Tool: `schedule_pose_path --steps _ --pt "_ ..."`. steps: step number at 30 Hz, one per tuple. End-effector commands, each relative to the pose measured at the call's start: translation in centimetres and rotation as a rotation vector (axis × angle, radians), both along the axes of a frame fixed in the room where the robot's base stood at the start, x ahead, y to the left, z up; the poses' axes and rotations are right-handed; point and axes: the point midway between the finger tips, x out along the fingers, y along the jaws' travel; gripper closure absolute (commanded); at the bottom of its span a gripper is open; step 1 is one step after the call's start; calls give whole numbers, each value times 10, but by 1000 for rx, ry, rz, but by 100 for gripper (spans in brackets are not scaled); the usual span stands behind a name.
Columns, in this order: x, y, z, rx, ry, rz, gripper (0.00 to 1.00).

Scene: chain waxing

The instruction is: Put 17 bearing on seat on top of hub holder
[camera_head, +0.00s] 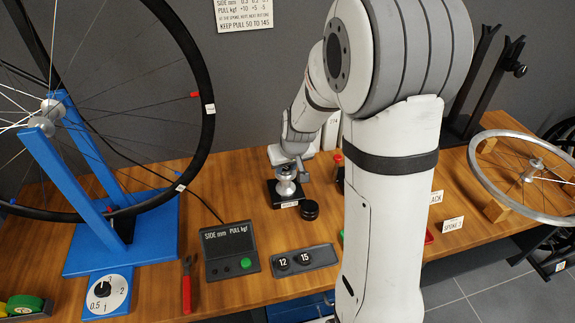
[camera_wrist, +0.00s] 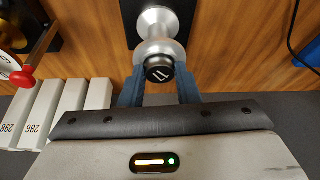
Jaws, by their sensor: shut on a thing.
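The 17 bearing (camera_wrist: 160,70) is a small dark cylinder with a pale number on its face. In the wrist view it sits between the two blue fingers of my gripper (camera_wrist: 160,92), which is shut on it. Just behind it, in line, is the silver hub (camera_wrist: 160,20) on its black holder base (camera_wrist: 142,37). The bearing overlaps the hub's end; I cannot tell whether it touches the seat. In the head view my gripper (camera_head: 288,158) is right above the silver hub (camera_head: 286,186) on the black holder (camera_head: 272,194). The bearing is hidden there.
A black round cap (camera_head: 310,210) lies right beside the holder. A dark tray (camera_head: 322,257) holds pieces marked 12 and 15. A meter box (camera_head: 230,254) and the blue wheel stand (camera_head: 85,210) are to the left. White numbered boxes (camera_wrist: 68,100) are close by in the wrist view.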

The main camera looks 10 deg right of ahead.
Motion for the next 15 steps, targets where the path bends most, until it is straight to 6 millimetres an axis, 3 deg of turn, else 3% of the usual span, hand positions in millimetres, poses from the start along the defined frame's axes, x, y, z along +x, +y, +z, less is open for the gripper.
schedule_pose_path --steps 2,3,10,15 --pt "0 0 0 0 0 0 92" --pt "0 0 0 0 0 0 68" --pt "0 0 0 0 0 1 50" --pt "0 1 0 0 0 1 49"
